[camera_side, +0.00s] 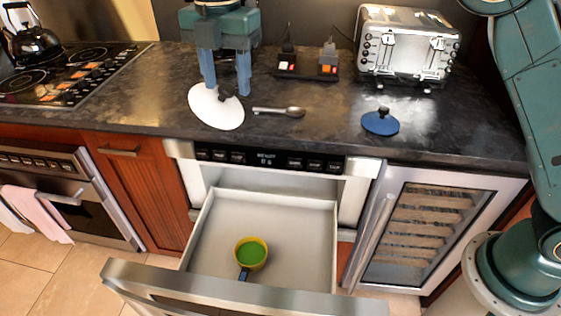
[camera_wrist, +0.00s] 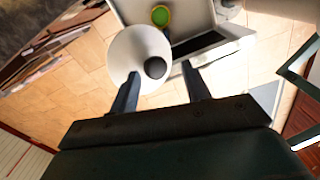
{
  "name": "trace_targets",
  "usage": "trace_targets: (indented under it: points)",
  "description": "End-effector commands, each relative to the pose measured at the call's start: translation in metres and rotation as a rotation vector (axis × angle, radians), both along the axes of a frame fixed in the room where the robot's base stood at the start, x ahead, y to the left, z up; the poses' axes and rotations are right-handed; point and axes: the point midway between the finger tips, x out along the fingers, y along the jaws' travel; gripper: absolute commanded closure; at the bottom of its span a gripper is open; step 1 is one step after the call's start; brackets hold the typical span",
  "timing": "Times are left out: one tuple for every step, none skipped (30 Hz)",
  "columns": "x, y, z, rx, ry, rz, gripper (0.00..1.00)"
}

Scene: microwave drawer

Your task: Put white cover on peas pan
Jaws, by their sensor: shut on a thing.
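The white cover (camera_side: 207,110) is a round white disc with a dark knob. In the side view it appears tilted at the front of the counter, and I cannot tell how far it is clear of the surface. My gripper (camera_side: 227,93) is above it, shut on its knob. In the wrist view the white cover (camera_wrist: 124,50) is between and beyond the fingers of my gripper (camera_wrist: 160,71). The peas pan (camera_side: 251,253), yellow-rimmed with green contents and a blue handle, sits in the open drawer below. It also shows in the wrist view (camera_wrist: 160,15), just past the cover.
The open microwave drawer (camera_side: 325,235) extends below the counter (camera_side: 330,125). A toaster (camera_side: 408,45) stands behind. A stove (camera_side: 65,75) is at left.

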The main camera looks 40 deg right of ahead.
Motion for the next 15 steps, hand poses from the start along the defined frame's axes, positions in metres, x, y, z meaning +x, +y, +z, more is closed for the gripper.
trace_targets:
  points:
    - [-0.001, -0.001, -0.010, -0.002, 0.005, -0.001, 1.00]
    - [-0.001, -0.001, -0.016, -0.001, 0.004, -0.001, 1.00]
    - [-0.001, -0.001, -0.026, -0.002, 0.006, -0.002, 1.00]
    - [-0.001, -0.001, -0.034, -0.003, 0.006, -0.002, 1.00]
    - [-0.001, -0.001, -0.042, -0.003, 0.006, -0.001, 1.00]
    - [-0.001, -0.001, -0.053, -0.004, 0.007, -0.001, 1.00]
    - [-0.001, -0.001, -0.063, -0.004, 0.007, -0.001, 1.00]
    - [-0.001, -0.001, -0.072, -0.003, 0.006, -0.001, 1.00]
    - [-0.001, -0.001, -0.086, -0.004, 0.008, -0.001, 1.00]
    - [-0.001, -0.001, -0.097, -0.004, 0.008, -0.001, 1.00]
    - [-0.002, -0.001, -0.107, -0.004, 0.008, -0.001, 1.00]
    - [-0.002, -0.001, -0.122, -0.004, 0.008, -0.001, 1.00]
    - [-0.001, -0.001, -0.132, -0.004, 0.008, -0.001, 1.00]
    - [-0.002, -0.001, -0.143, -0.004, 0.008, -0.001, 1.00]
    - [-0.002, -0.001, -0.157, -0.004, 0.008, -0.001, 1.00]
